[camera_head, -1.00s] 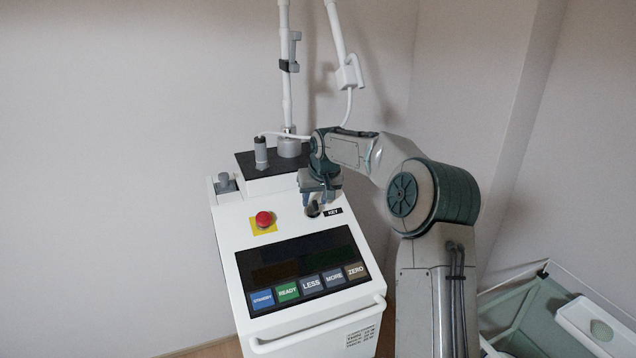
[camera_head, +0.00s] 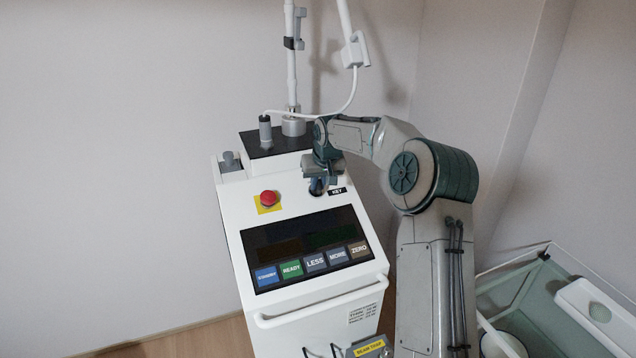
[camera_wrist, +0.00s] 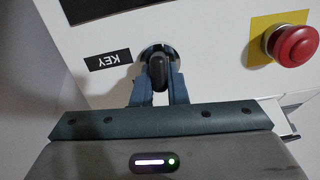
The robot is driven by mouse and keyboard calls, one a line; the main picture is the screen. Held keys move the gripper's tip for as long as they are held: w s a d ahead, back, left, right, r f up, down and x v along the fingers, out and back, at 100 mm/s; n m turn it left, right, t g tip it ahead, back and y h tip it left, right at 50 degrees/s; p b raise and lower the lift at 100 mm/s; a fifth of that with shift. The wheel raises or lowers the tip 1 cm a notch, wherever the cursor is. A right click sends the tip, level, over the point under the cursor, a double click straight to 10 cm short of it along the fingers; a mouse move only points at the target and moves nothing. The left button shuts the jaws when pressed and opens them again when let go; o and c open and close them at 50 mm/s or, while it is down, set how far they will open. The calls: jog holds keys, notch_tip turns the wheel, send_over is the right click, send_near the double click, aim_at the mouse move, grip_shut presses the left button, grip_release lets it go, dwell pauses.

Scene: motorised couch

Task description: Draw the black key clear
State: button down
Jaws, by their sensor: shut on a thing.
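The black key (camera_wrist: 158,73) shows in the wrist view between the two fingers of my gripper (camera_wrist: 158,88), which is shut on it. A round pale keyhole collar shows behind the key, beside the black KEY label (camera_wrist: 109,60). I cannot tell how far the key sits in the lock. In the head view my gripper (camera_head: 318,186) is at the upper right of the white console's (camera_head: 232,215) sloping face, left of the KEY label (camera_head: 337,191). The key is mostly hidden there by my gripper.
A red stop button (camera_head: 269,197) on a yellow plate is left of my gripper. Below are a dark display (camera_head: 300,235) and a row of coloured buttons. A pole and a cable stand behind.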

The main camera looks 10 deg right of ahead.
aim_at(320, 183)
jog(key=shift+s+r, duration=0.1)
jog(key=shift+r, duration=0.05)
jog(key=shift+p+v, duration=0.45)
jog(key=shift+v, duration=1.05)
jog(key=shift+s, duration=0.1)
notch_tip(320, 183, up, 5)
jog(key=p, duration=0.3)
jog(key=shift+r+p, duration=0.5)
jog(key=shift+r, duration=0.45)
